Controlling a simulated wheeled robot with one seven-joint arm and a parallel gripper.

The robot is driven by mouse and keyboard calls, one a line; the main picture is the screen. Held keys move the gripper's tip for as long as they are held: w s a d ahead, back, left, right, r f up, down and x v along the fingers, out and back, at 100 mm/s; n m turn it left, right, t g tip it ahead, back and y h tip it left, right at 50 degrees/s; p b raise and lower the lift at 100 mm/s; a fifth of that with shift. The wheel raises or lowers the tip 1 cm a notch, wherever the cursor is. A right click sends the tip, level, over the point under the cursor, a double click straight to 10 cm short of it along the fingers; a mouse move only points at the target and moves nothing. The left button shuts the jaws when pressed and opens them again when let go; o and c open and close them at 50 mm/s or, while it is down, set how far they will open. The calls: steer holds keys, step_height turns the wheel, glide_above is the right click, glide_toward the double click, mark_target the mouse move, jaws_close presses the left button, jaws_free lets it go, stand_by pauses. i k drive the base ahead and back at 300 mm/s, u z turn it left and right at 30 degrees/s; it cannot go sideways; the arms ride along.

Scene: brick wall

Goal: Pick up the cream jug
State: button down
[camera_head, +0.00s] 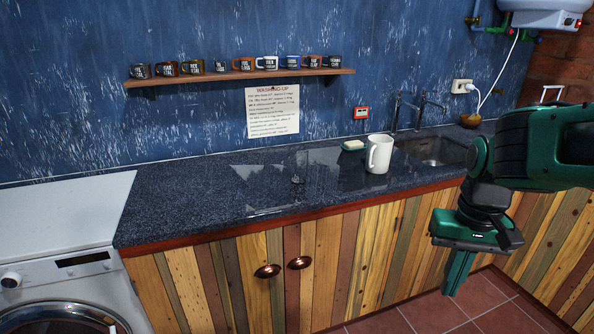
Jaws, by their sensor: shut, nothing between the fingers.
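The cream jug (379,154) stands upright on the dark speckled countertop (200,192), left of the sink. Its handle faces left in the head view. My gripper (456,274) is at the right, in front of the cabinet doors and below the counter's edge, pointing down. Its fingers are together and empty. It is apart from the jug, lower and to the right of it.
A shelf (240,77) of several mugs hangs above. A white washing machine (60,230) stands left. The counter's left part is clear.

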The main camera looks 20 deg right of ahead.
mark_target(380, 147)
steer(key=u, duration=0.05)
steer(key=i, duration=1.45)
steer(key=z, duration=2.35)
